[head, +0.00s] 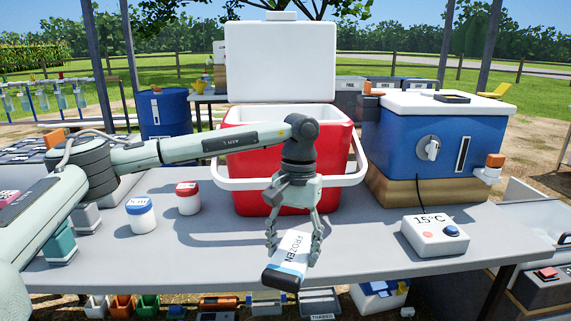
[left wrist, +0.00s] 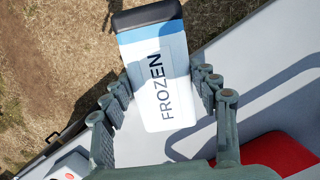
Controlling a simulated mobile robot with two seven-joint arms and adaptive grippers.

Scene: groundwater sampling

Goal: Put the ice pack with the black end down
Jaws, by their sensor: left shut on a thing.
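The ice pack (head: 291,257) is white with a blue band, the word FROZEN and a black end. My left gripper (head: 294,243) is shut on it near the front edge of the grey table (head: 190,255). The pack is tilted, with its black end low and toward the front left in the head view. In the left wrist view the ice pack (left wrist: 160,75) sits between the fingers (left wrist: 160,98), its black end pointing away from the palm. I cannot tell whether it touches the table. My right gripper is not in view.
A red cooler (head: 262,185) with its white lid raised stands behind the gripper. A blue box (head: 430,140) and a 15°C display unit (head: 434,236) are on the right. A blue-lidded jar (head: 141,219) and a red-lidded jar (head: 188,198) stand left. The table's front left is clear.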

